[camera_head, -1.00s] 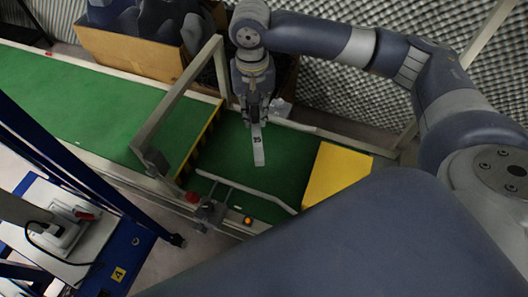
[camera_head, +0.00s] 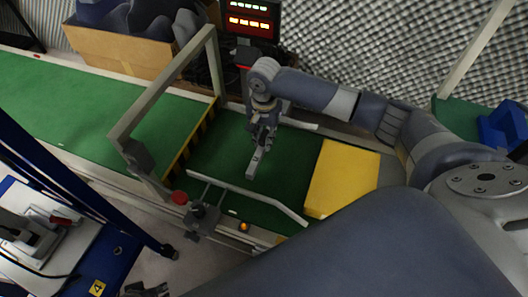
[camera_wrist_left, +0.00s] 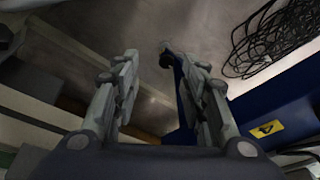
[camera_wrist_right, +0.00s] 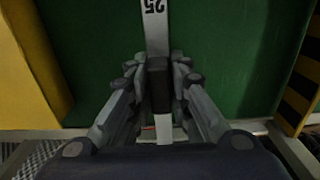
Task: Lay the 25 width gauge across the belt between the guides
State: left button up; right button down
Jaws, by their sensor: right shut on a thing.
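My right gripper (camera_head: 261,140) is shut on the 25 width gauge (camera_head: 255,162), a pale flat bar. The gauge hangs over the green belt (camera_head: 218,158) and slants down toward the near side. In the right wrist view its marking 25 (camera_wrist_right: 154,8) shows upside down, with the bar between my fingers (camera_wrist_right: 158,80). The near guide (camera_head: 252,193) is a pale rail along the belt's front side. The far guide (camera_head: 300,124) shows partly behind my right gripper. My left gripper (camera_wrist_left: 155,75) is open and empty over the floor.
A yellow plate (camera_head: 343,180) lies at the belt's right part. A frame (camera_head: 160,90) with a striped edge spans the belt at left. A red knob (camera_head: 179,197) stands at the near side. A lit display (camera_head: 250,20) and cardboard box (camera_head: 120,58) stand behind.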

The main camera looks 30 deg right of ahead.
notch_tip(320, 180, down, 2)
jog(key=shift+f, duration=0.1)
notch_tip(320, 180, down, 3)
jog(key=shift+r+b, duration=0.1)
jog(key=shift+b, duration=0.65)
jog(key=shift+f, duration=0.4)
pick_arm(q)
notch_tip(320, 180, up, 7)
jog(key=shift+s, duration=0.45)
jog(key=shift+a+f, duration=0.1)
jog(key=shift+f, duration=0.05)
pick_arm(e)
jog(key=shift+f, duration=0.1)
jog(key=c, duration=1.5)
grip_release()
pick_arm(q)
jog(key=shift+w+f, duration=0.1)
jog(key=shift+f, duration=0.1)
